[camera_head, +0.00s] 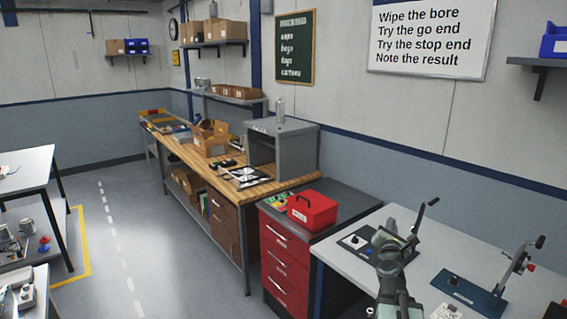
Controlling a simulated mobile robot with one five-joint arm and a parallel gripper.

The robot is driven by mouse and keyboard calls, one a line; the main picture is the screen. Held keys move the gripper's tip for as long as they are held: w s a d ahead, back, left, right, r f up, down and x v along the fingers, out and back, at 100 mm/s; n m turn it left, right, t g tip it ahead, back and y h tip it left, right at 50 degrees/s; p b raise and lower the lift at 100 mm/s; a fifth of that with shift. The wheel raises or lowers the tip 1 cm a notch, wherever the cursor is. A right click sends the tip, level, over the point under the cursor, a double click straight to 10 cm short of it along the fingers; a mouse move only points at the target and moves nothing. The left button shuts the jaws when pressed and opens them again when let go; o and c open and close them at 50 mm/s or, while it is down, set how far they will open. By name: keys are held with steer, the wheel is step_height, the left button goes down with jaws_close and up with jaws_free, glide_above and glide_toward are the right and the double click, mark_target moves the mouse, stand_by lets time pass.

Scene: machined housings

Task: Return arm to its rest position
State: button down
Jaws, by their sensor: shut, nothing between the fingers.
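My arm rises from the bottom of the head view, in grey-green and dark links. My gripper (384,240) is at its upper end, over the light-topped bench (335,262) at the right. It is shut and empty, and its fingertips are small and hard to make out. A fixture with a dark base (354,243) stands behind it, partly hidden by my arm. I cannot tell whether they touch.
A fixture with a blue base (468,293) and a crank stands right of my arm. A red toolbox (312,210) sits on the red drawer cabinet (285,262). A wooden workbench (185,150) runs along the wall. The floor aisle (150,230) at left is clear.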

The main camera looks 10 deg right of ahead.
steer(key=w+a+f+n+g+y, duration=0.1)
steer(key=w+a+f+n+y, duration=0.2)
steer(key=a+n, duration=0.65)
steer(key=w+a+f+n+g+y, duration=0.1)
steer(key=a+f+n+y, duration=0.35)
steer(key=a, duration=0.95)
steer(key=w+a+f+n+g+y, duration=0.1)
steer(key=w+a+f+n+y, duration=0.3)
steer(key=a+n, duration=0.6)
steer(key=s+a+f+n+g+y, duration=0.2)
steer(key=s+a+f+n+g, duration=0.4)
steer(key=s+a+f+n, duration=0.3)
steer(key=s+d+f+n+g+h, duration=0.2)
steer(key=s+d+n+g, duration=0.1)
steer(key=s+n, duration=0.4)
steer(key=s+d+f+n+g+h, duration=0.2)
steer(key=s+d+n+g, duration=0.1)
steer(key=s+n, duration=0.4)
steer(key=shift+d+g, duration=0.4)
steer(key=shift+d, duration=0.05)
